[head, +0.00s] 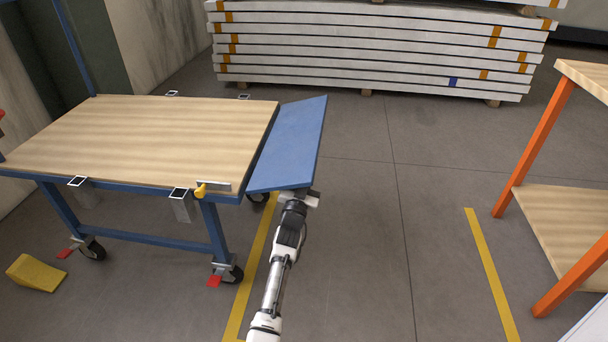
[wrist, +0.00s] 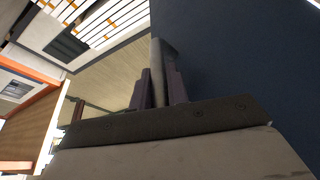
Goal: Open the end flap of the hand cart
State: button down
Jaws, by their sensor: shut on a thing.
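The hand cart (head: 130,140) has a wooden top and a blue frame and stands at the left of the head view. Its blue end flap (head: 290,145) is at the right end of the top, angled, with its outer edge higher than its hinge side. My gripper (head: 299,194) is at the flap's near edge, at its outer corner. A yellow-knobbed latch (head: 201,190) sits on the cart's near side by the corner.
A stack of white panels (head: 370,55) stands at the back. A workbench with orange legs (head: 535,145) is on the right. A yellow wedge (head: 36,273) lies at lower left. The floor between cart and bench is clear, with yellow lines.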

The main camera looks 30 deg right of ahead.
jog(key=shift+f+m+g+h+b, duration=0.4)
jog(key=shift+f+m+g+h, duration=0.3)
jog(key=shift+f+m, duration=1)
jog(key=shift+r, duration=0.25)
jog(key=c, duration=1.4)
grip_release()
jog(key=shift+o, duration=0.2)
jog(key=shift+w, duration=0.1)
jog(key=shift+a, duration=0.15)
